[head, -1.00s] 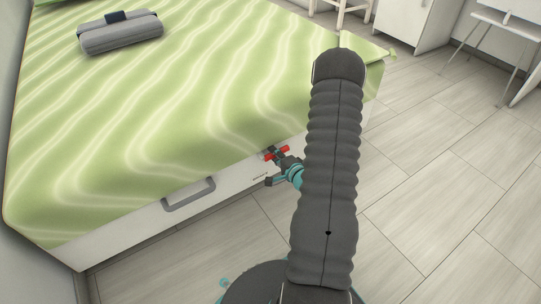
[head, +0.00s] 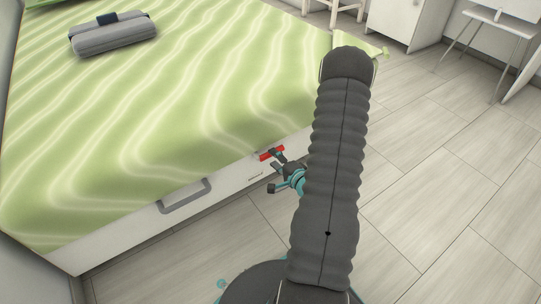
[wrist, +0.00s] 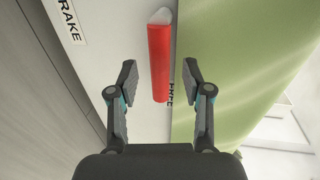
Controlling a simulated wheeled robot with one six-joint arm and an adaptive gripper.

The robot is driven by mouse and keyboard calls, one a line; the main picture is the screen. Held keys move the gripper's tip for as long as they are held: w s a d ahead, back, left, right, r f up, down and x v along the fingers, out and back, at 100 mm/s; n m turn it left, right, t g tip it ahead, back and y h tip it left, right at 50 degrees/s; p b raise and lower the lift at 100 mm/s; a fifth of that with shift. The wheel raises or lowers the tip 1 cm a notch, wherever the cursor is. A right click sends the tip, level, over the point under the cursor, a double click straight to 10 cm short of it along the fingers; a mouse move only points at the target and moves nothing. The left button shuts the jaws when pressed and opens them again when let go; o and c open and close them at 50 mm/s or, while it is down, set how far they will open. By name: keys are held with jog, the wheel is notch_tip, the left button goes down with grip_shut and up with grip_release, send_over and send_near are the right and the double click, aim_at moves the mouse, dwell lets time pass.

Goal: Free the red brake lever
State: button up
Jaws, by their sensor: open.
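The red brake lever (head: 271,153) is on the white side panel of the bed, just under the green cover. In the wrist view the red lever (wrist: 160,62) is a straight red bar, running up and down the picture, with a pale rounded upper end. My gripper (wrist: 160,78) is open, with one finger on each side of the lever in the picture and a gap on both sides. I cannot tell how deep the lever sits between them. In the head view my gripper (head: 281,163) is just in front of the lever, partly hidden by my arm.
A "BRAKE" label (wrist: 69,20) is left of the lever, and a partly hidden label (wrist: 171,93) is beside its lower end. A grey handle (head: 186,195) is on the bed panel. A grey bundle (head: 113,34) lies on the bed.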

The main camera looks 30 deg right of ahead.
jog(key=s+r, duration=0.1)
jog(key=s, duration=0.7)
jog(key=shift+d+r, duration=0.15)
jog(key=shift+r, duration=0.15)
